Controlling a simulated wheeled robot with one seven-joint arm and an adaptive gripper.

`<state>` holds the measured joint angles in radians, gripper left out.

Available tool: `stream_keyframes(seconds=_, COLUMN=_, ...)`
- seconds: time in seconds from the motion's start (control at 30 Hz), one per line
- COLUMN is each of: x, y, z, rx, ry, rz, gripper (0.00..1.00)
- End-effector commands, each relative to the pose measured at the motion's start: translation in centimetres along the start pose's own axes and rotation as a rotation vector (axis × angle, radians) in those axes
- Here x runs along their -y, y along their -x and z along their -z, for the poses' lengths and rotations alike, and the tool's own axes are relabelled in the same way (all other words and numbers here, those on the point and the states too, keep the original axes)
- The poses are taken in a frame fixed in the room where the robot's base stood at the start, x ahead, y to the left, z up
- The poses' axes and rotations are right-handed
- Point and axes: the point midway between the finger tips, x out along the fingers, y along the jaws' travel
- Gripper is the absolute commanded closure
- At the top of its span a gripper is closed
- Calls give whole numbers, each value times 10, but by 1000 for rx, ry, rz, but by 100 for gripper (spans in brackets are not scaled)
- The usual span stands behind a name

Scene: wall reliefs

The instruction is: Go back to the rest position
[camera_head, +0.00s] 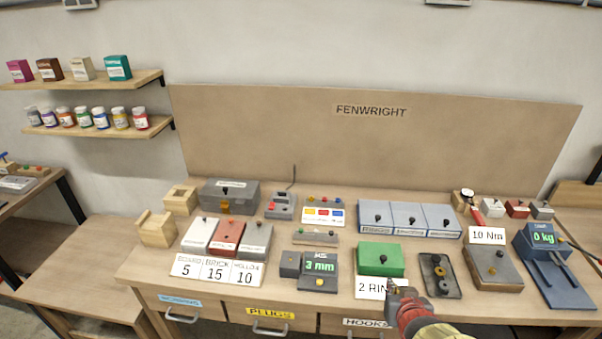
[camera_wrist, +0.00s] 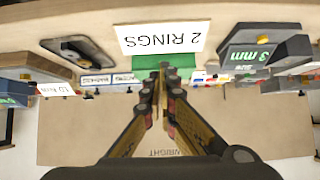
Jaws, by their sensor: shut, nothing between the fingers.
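My gripper (camera_head: 393,287) is shut and empty at the front edge of the workbench (camera_head: 330,205), low in the head view. Its fingertips are just in front of the green box (camera_head: 380,259) and beside the "2 RINGS" card (camera_head: 370,288), whose right part my gripper hides. In the wrist view, which looks upside down, the closed fingers (camera_wrist: 163,72) point at the green box (camera_wrist: 180,62), with the "2 RINGS" card (camera_wrist: 165,38) beyond. Whether the fingertips touch the box or card I cannot tell.
A dark tray with rings (camera_head: 440,276) and a "10 Nm" box (camera_head: 493,266) stand right of my gripper. A "3 mm" gauge (camera_head: 319,272) stands left. Drawers (camera_head: 270,322) line the bench front. A backboard (camera_head: 360,140) rises behind. Air above the bench is clear.

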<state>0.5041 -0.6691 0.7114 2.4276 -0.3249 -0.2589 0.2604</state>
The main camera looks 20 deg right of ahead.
Motion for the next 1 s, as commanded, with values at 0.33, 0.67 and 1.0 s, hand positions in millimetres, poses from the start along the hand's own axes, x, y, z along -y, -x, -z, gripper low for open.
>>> stream_keyframes(seconds=0.33, x=-22, y=20, z=-63, rx=287, ry=34, rz=-80, gripper=100)
stream_keyframes(seconds=0.67, x=31, y=130, z=-45, rx=550, ry=129, rz=10, gripper=100)
stream_keyframes(seconds=1.0, x=110, y=218, z=13, rx=443, ry=274, rz=222, gripper=100)
